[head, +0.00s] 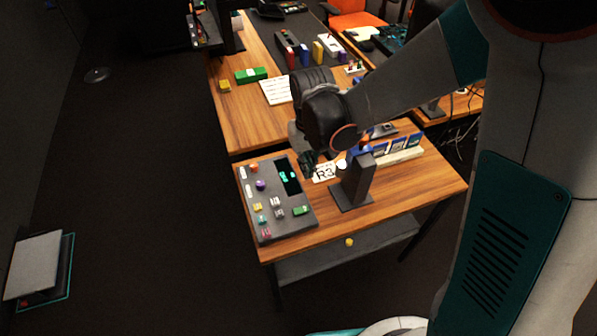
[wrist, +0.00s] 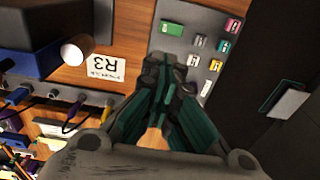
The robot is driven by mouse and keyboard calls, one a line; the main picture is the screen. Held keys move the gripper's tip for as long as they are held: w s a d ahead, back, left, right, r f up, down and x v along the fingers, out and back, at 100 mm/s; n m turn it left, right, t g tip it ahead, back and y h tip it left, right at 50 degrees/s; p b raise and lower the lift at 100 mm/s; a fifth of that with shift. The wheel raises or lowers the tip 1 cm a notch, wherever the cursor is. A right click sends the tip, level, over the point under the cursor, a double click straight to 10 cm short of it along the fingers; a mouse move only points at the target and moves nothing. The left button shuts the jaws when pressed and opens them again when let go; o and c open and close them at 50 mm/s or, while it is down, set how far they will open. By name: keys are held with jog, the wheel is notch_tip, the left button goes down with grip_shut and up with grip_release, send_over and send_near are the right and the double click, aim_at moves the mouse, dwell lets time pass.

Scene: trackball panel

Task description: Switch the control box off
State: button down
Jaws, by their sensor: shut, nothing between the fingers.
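The control box (head: 285,225) is a dark grey slanted panel on the near left of the wooden desk. It carries a dark display (head: 288,176) with cyan marks, an orange knob (head: 254,164), a purple ball (head: 260,184), and small green (head: 300,210), yellow (head: 257,206), teal, pink and grey controls. In the wrist view its green control (wrist: 172,28) and pink control (wrist: 233,25) show beyond my fingers. My gripper (head: 308,168) is shut and empty at the box's far right edge; in the wrist view its fingers (wrist: 165,72) hide part of the panel. I cannot tell whether they touch it.
A white card marked R3 (head: 325,173) lies right of the box. A dark upright stand (head: 356,182) is close on its right, with a rack of blue-fronted items (head: 390,150) behind. A yellow item (head: 349,242) is on the lower shelf.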

aim_at(301, 210)
jog(key=shift+s+a+f, duration=0.15)
jog(key=shift+a+f, duration=0.25)
jog(key=shift+f, duration=0.25)
notch_tip(301, 210, down, 14)
jog(key=b, duration=0.5)
